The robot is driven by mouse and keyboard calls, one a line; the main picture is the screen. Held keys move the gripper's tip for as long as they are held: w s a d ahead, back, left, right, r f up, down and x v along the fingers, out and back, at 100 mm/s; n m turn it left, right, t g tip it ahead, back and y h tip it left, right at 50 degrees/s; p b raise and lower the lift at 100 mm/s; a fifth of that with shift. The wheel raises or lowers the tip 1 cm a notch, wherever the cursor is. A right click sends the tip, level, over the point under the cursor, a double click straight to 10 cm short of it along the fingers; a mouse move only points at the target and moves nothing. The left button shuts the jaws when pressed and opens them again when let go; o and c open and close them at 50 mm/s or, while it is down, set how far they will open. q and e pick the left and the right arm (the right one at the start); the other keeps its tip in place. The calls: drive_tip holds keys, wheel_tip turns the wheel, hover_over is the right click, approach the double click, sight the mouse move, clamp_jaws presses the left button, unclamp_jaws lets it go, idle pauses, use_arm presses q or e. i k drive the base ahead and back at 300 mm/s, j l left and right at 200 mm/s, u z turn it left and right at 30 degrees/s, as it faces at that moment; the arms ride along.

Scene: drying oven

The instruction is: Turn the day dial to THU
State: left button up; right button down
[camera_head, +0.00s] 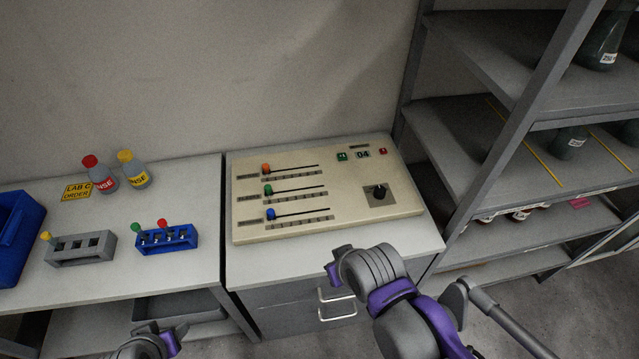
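The cream control panel (330,225) lies on the cabinet top in the middle of the head view. A black round dial (379,192) sits on a dark square plate at the panel's right side. The day marks around it are too small to read, so I cannot tell which day it points to. My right gripper (338,268) is in front of the panel's near edge, below and left of the dial and apart from it in the picture. My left gripper (160,338) is low at the bottom edge, left of the cabinet. The finger gaps of both are unclear.
The panel also has orange (266,168), green (267,190) and blue (270,214) sliders, a small display (363,154) reading 04, and green and red buttons. Bottles (133,170), racks (80,249) and a blue bin (20,235) stand left. A metal shelf (470,150) rises close on the right.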

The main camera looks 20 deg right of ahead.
sight(379, 193)
drive_tip(key=z, duration=1.4)
